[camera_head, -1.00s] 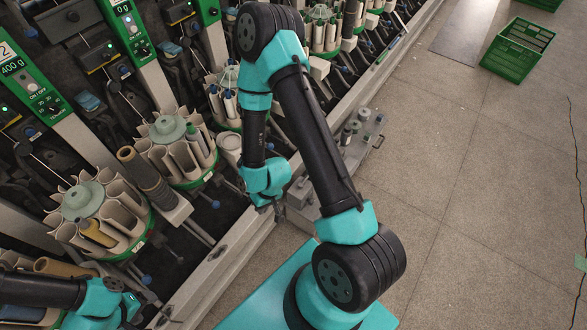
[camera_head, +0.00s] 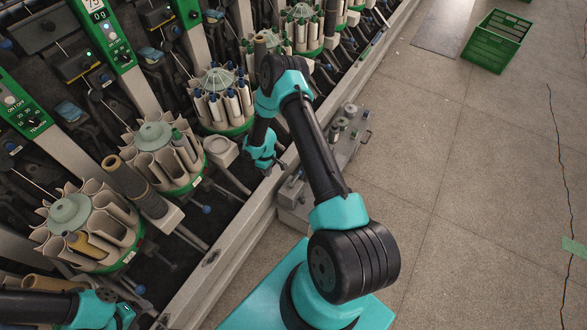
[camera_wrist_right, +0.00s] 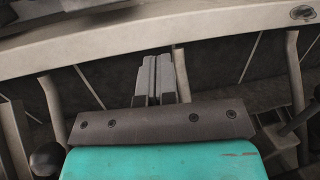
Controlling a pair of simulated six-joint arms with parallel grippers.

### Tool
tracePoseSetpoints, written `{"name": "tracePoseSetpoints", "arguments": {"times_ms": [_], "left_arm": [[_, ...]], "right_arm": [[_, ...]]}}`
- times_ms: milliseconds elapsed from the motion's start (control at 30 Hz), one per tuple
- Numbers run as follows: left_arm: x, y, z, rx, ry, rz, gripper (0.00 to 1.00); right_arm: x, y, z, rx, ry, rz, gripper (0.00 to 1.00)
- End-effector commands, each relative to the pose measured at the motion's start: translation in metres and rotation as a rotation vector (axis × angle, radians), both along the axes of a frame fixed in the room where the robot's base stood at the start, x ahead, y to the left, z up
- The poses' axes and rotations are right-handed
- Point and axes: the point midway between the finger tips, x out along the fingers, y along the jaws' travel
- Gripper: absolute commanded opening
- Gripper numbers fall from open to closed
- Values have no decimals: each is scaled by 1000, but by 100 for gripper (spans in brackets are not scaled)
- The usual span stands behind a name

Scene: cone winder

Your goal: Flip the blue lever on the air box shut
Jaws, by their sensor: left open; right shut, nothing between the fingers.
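I cannot clearly make out the air box or its blue lever in either view. My right gripper is over the machine's front rail, shut and empty. Its closed fingers also show in the right wrist view (camera_wrist_right: 158,80), pointing toward a pale rail, with no blue lever visible there. My left gripper (camera_head: 135,312) is open at the bottom left, partly cut off.
Round cone magazines (camera_head: 155,152) with cones and tubes line the winder. A pale front rail (camera_head: 228,252) runs diagonally. A grey metal cart (camera_head: 345,140) with small cylinders stands beside the rail. A green crate (camera_head: 495,42) is on the otherwise open floor at right.

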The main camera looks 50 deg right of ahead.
Motion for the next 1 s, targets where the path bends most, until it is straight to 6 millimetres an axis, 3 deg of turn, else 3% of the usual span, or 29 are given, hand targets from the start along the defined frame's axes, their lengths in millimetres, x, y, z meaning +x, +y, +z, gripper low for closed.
{"name": "tracePoseSetpoints", "arguments": {"times_ms": [33,200,400,533,1000], "left_arm": [[0,0,0,0,0,0,65],[0,0,0,0,0,0,65],[0,0,0,0,0,0,65],[0,0,0,0,0,0,65],[0,0,0,0,0,0,65]], "right_arm": [[4,-21,-9,-31,12,17,0],[12,-88,-27,-144,63,84,0],[14,-137,-35,-235,107,126,0],[14,-146,-36,-253,117,134,0],[12,-146,-43,-251,118,134,0]]}}
